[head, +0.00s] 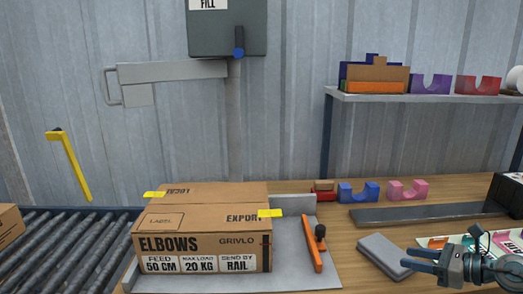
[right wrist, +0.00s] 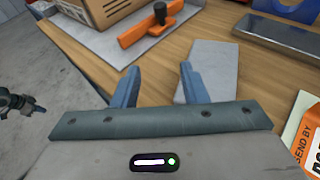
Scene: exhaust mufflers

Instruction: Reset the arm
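My right gripper (head: 408,263) is at the lower right of the head view, over the wooden bench. Its two blue-grey fingers point left and stand apart. In the right wrist view the gripper (right wrist: 160,72) is open with nothing between its fingers. A grey flat block (head: 386,256) lies on the bench just beyond it, and also shows in the right wrist view (right wrist: 208,72). In the right wrist view, a dark arm end (right wrist: 18,103), apparently my left gripper, is at the left edge over the floor. It is too small to read. The left gripper is not in the head view.
A cardboard box (head: 205,242) sits on a grey plate (head: 293,258) beside an orange clamp bar (head: 313,245) with a black knob. Rollers (head: 60,240) lie left. Coloured cradles (head: 358,192) and a long grey tray (head: 425,214) are behind. A shelf (head: 420,98) stands above.

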